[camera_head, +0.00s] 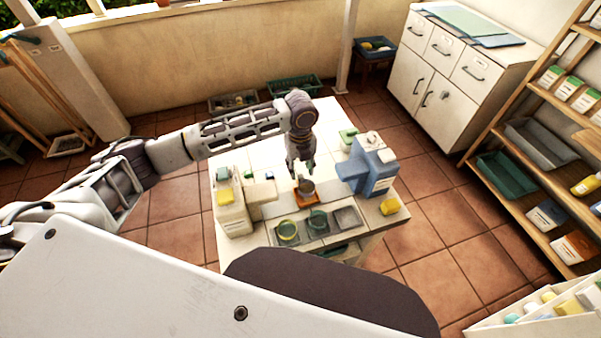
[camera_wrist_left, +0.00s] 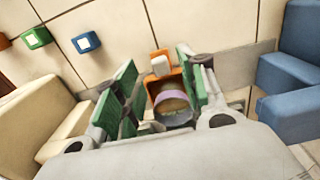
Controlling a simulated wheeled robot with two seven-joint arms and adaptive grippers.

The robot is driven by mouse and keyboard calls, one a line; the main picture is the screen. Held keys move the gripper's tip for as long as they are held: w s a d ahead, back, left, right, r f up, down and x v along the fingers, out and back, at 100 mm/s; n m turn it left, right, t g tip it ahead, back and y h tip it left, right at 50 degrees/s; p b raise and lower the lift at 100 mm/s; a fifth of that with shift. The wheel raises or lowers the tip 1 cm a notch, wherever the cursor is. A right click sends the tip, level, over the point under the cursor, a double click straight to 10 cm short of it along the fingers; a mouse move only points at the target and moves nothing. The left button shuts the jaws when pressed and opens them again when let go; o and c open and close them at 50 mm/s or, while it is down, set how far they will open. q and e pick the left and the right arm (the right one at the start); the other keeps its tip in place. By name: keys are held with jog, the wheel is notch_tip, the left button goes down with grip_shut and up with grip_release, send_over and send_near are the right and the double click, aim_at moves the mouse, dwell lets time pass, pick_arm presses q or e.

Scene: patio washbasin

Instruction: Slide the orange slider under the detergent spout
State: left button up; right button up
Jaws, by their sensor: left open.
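The orange slider (camera_head: 306,200) sits on the white-tiled table between two dispensers, carrying a small grey-brown cup (camera_head: 306,186). In the left wrist view, the orange slider (camera_wrist_left: 178,77) shows around the cup (camera_wrist_left: 172,106), which has a purple band. A white-topped knob (camera_wrist_left: 160,65) stands at its far end. The blue dispenser (camera_head: 378,178) is at the right and the cream dispenser (camera_head: 232,212) at the left, each with an overhanging spout; which holds detergent is unclear. My left gripper (camera_head: 301,166) is open just above the slider, its green pads (camera_wrist_left: 155,68) apart on either side. My right gripper is out of view.
A grey tray (camera_head: 346,217) with green cups (camera_head: 288,231) lies at the table's near edge. Small blue (camera_wrist_left: 86,42) and green (camera_wrist_left: 37,38) blocks show in the wrist view. The far tabletop is mostly clear.

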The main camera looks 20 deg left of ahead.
aim_at(301, 175)
pick_arm(q)
jog(key=shift+f, duration=1.55)
grip_shut()
